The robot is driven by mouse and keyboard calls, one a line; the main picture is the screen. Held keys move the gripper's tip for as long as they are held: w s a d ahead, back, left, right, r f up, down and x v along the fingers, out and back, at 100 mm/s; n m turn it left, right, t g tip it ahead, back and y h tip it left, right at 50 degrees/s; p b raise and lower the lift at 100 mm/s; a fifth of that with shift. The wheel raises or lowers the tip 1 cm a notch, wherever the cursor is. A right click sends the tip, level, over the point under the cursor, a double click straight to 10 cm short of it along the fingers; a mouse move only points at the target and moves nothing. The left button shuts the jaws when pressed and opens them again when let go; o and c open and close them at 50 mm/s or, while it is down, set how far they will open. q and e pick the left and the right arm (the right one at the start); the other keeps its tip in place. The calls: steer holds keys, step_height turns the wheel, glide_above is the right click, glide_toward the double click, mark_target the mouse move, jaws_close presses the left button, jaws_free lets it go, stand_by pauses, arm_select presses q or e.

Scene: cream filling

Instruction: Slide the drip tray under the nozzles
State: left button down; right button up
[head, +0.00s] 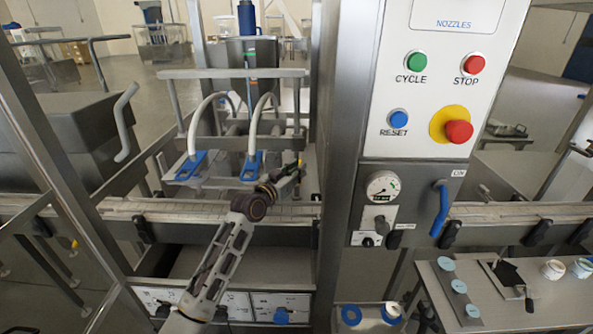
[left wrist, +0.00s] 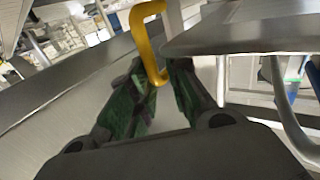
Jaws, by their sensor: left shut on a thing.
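My left gripper (head: 297,167) reaches in over the conveyor, to the right of the two blue nozzles. In the left wrist view its dark green fingers (left wrist: 163,80) are shut on a yellow handle (left wrist: 147,32). A flat grey plate (left wrist: 245,30) lies just right of the handle; it may be the drip tray, but I cannot tell how the two join. The left nozzle (head: 190,166) and right nozzle (head: 252,165) hang from white hoses. A pale surface (head: 212,181) shows below them. My right gripper is out of view.
The conveyor (head: 150,207) runs across in front. A steel control column with buttons (head: 417,62) stands close to the right of my gripper. A side table (head: 540,310) with pots and blue-topped discs is at lower right. A steel post (head: 60,150) stands at left.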

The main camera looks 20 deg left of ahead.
arm_select(q)
steer(key=s+d+p, duration=0.2)
steer(key=s+p, duration=0.1)
steer(key=s, duration=0.4)
steer(key=shift+d+f, duration=0.15)
steer(key=shift+d, duration=0.15)
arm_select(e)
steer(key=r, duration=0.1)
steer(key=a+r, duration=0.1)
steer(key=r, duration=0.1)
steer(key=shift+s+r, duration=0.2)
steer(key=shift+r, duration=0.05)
arm_select(q)
steer(key=c, duration=1.7)
jaws_free()
steer(key=shift+s, duration=0.1)
steer(key=shift+o, duration=1)
steer(key=shift+s+d, duration=0.1)
steer(key=shift+d, duration=0.05)
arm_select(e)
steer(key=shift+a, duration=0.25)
arm_select(q)
steer(key=shift+a, duration=0.2)
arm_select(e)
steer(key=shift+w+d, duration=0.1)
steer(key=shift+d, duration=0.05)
